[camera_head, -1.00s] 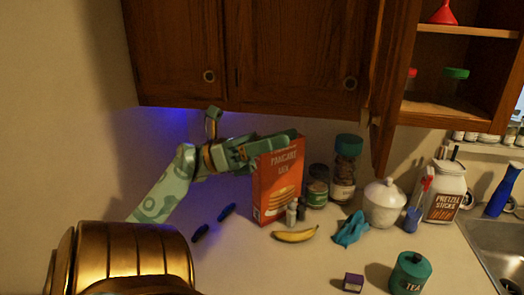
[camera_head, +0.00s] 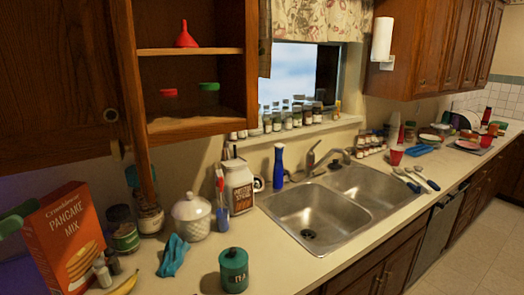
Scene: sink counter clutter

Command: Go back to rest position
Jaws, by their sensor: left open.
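My left gripper (camera_head: 20,217) shows only in part at the left edge of the head view. It is open, with its green fingertips beside the upper left of the red pancake mix box (camera_head: 68,240). The box stands upright on the counter, and I cannot tell whether the fingertips touch it. My right gripper is not in view.
A banana (camera_head: 124,286), blue cloth (camera_head: 172,256), white lidded jar (camera_head: 191,218), teal tea canister (camera_head: 233,271) and pretzel jar (camera_head: 238,187) crowd the counter. The sink (camera_head: 318,213) lies to the right. An open cabinet (camera_head: 195,80) hangs above.

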